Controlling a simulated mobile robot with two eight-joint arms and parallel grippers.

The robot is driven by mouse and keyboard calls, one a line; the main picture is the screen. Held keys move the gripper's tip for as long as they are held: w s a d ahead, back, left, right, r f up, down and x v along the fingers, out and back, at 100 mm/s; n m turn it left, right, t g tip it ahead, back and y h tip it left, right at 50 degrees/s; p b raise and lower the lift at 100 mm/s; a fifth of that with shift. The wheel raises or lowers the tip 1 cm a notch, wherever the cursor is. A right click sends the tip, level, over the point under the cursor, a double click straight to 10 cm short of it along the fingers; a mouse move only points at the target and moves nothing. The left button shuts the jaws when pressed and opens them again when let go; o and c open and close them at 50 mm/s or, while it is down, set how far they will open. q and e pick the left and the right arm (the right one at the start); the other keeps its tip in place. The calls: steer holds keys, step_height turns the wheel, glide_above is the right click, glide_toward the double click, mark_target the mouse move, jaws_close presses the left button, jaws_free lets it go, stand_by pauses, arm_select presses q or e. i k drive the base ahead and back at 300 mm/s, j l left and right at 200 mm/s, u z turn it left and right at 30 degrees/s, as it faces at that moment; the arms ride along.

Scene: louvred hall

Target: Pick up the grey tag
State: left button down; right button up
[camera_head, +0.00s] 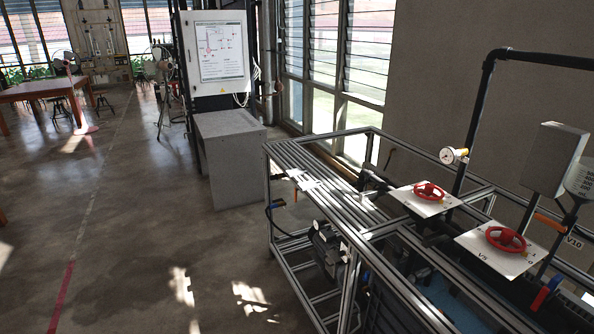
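I cannot clearly pick out a grey tag. A small pale label marked V10 (574,242) shows at the right edge of the pipe rig; I cannot tell whether it is the tag. Bright pale patches lie on the slatted metal top of the frame (318,185), and they may be only sunlight. Neither of my grippers is in view.
The metal-framed rig fills the lower right, with two red valve wheels (429,191) (505,239) on white plates and a pressure gauge (448,156). A grey block (238,160) stands below a white cabinet (216,52). A wooden table (45,88) is far left.

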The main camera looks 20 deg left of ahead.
mark_target(297, 172)
steer(key=i+j, duration=0.9)
steer(key=i+j+z, duration=0.1)
steer(key=i+j, duration=0.85)
steer(key=j, duration=0.15)
